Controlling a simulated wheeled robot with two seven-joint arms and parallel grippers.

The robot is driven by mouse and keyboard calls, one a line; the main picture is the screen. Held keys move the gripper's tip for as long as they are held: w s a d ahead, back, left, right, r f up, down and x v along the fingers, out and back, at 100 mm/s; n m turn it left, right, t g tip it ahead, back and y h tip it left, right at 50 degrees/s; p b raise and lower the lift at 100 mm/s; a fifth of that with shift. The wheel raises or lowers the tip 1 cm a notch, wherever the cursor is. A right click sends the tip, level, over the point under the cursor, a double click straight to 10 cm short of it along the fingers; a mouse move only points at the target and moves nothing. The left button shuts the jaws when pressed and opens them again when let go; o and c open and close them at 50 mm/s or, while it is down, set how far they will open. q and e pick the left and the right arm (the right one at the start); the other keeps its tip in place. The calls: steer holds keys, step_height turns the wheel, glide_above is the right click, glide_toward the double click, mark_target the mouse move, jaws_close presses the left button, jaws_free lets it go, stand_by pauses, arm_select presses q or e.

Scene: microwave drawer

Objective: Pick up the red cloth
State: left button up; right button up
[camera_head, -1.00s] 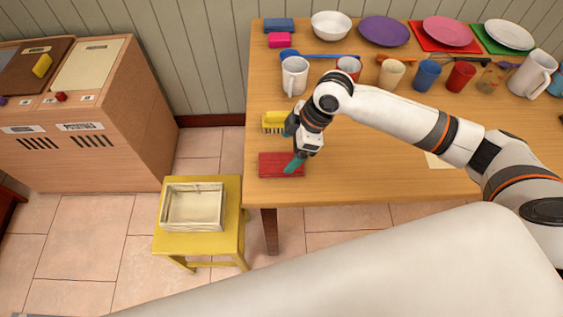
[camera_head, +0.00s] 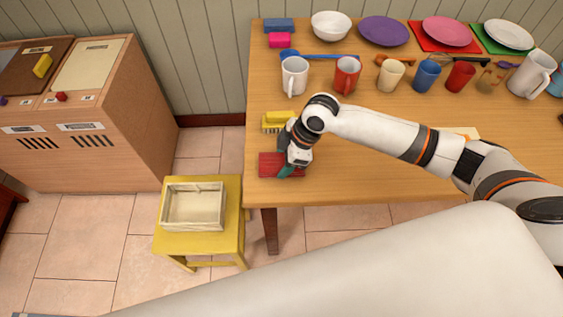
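The red cloth (camera_head: 268,162) lies flat and folded on the wooden table (camera_head: 350,181), near its front left corner. My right gripper (camera_head: 284,172) points down over the right part of the cloth, with its teal fingertips at or just above it. The gripper's body hides part of the cloth, and I cannot tell whether the fingers are open or touch the cloth. The large white arm link across the bottom is mine. My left gripper is not in view.
A yellow brush (camera_head: 275,119) lies just behind the cloth. Cups, including a white mug (camera_head: 294,76) and an orange-red mug (camera_head: 346,74), stand further back with plates and a white bowl (camera_head: 331,25). A yellow stool (camera_head: 229,240) with a white basket (camera_head: 193,208) stands left of the table.

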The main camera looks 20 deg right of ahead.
steer(key=shift+c, duration=0.6)
step_height(320, 180, up, 10)
